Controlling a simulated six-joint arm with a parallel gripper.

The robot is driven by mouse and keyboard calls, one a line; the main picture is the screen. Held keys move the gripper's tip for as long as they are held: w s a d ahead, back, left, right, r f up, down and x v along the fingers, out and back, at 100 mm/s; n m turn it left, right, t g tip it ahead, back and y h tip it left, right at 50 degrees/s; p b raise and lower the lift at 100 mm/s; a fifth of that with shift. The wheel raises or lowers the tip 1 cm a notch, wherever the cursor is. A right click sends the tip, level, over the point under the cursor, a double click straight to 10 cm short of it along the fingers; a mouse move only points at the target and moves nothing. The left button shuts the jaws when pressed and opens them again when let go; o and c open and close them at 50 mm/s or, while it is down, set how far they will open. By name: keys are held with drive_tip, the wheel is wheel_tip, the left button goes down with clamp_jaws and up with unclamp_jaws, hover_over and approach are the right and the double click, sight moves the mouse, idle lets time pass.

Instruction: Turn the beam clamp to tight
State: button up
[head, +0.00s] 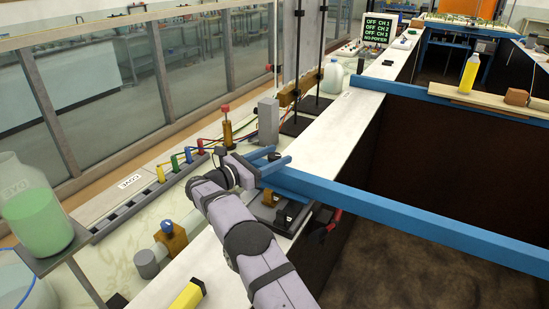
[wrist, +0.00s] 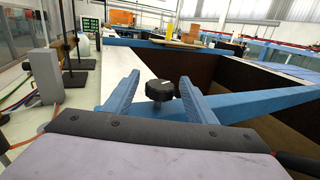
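The beam clamp's black knob (wrist: 159,90) stands on a short stem at the blue beam (wrist: 262,106) in the wrist view. A small pale mark shows on its right side. My gripper (wrist: 160,82) is open, with one blue finger to the left of the knob and one to the right. Gaps show on both sides, so the fingers do not appear to grip it. In the head view, my gripper (head: 281,161) is at the left end of the blue beam (head: 400,216). The knob cannot be made out there.
The beam spans the dark open flume from its white ledge (head: 335,122). A grey upright block (head: 268,121), coloured plugs and cables stand on the bench left of my gripper. A jar of green liquid (head: 36,215) is at far left. A yellow bottle (head: 469,74) stands farther back.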

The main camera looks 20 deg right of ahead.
sight(269, 159)
drive_tip(key=shift+f, duration=0.1)
drive_tip(key=shift+s+a, duration=0.2)
drive_tip(key=shift+a, duration=0.15)
drive_tip(key=shift+b+v, duration=1.2)
drive_tip(key=shift+v, duration=2.1)
